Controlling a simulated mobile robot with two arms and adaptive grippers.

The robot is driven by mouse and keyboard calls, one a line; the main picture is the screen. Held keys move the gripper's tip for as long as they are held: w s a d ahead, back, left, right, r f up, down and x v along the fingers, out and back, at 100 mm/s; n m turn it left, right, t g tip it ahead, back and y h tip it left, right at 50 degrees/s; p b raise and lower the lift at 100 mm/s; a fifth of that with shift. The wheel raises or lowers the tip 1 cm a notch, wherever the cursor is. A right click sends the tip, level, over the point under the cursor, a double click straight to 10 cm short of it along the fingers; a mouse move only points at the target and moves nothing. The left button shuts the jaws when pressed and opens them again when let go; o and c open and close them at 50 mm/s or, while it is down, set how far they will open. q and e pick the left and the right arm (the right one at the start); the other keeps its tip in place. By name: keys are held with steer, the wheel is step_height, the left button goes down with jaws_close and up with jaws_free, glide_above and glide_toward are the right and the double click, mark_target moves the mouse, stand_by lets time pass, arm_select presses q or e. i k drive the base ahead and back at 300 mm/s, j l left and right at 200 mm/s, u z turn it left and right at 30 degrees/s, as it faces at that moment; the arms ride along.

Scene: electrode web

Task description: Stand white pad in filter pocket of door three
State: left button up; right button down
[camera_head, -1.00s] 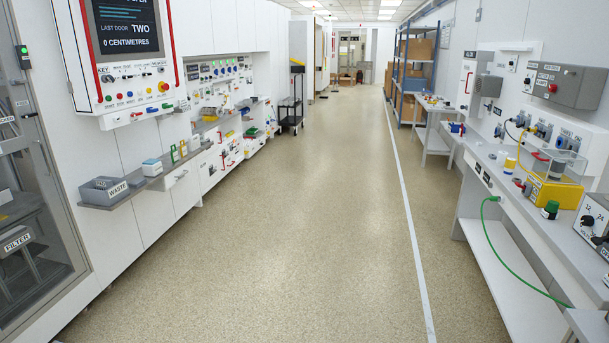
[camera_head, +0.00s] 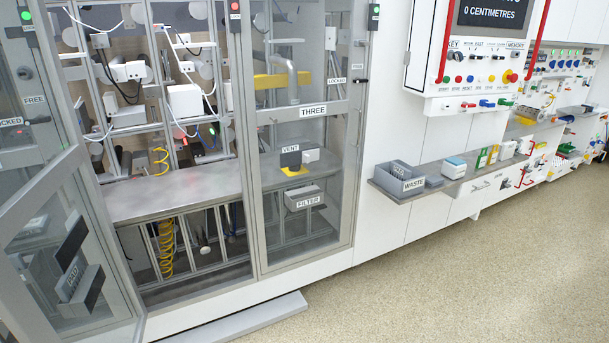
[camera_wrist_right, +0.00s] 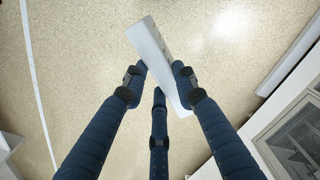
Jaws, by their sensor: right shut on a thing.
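The white pad (camera_wrist_right: 157,55) is a flat white slab in the right wrist view, tilted and held above the floor. My right gripper (camera_wrist_right: 160,88) is shut on it, with dark blue fingers on both sides. Door three (camera_head: 313,111), a glazed panel in a grey frame labelled THREE, looks closed in the head view. Its filter pocket (camera_head: 303,194) is a small grey box labelled FILTER, low on the door; I cannot tell what is inside. A vent piece (camera_head: 291,158) with a dark plate and yellow base is above it. My left gripper is in no view.
Left of door three the cabinet (camera_head: 180,195) is open, and another door (camera_head: 75,180) is swung outward. A low grey step (camera_head: 240,318) lies on the floor before it. A shelf with a WASTE bin (camera_head: 407,177) juts out at right. Floor at lower right is clear.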

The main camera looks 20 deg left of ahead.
mark_target(306, 204)
steer(key=i+l+u, duration=0.1)
steer(key=i+u, duration=0.3)
steer(key=i, duration=1.55)
steer(key=i+l+u, duration=0.2)
steer(key=i, duration=0.3)
steer(key=i+l+u, duration=0.2)
steer(key=i, duration=0.25)
steer(key=j, duration=0.1)
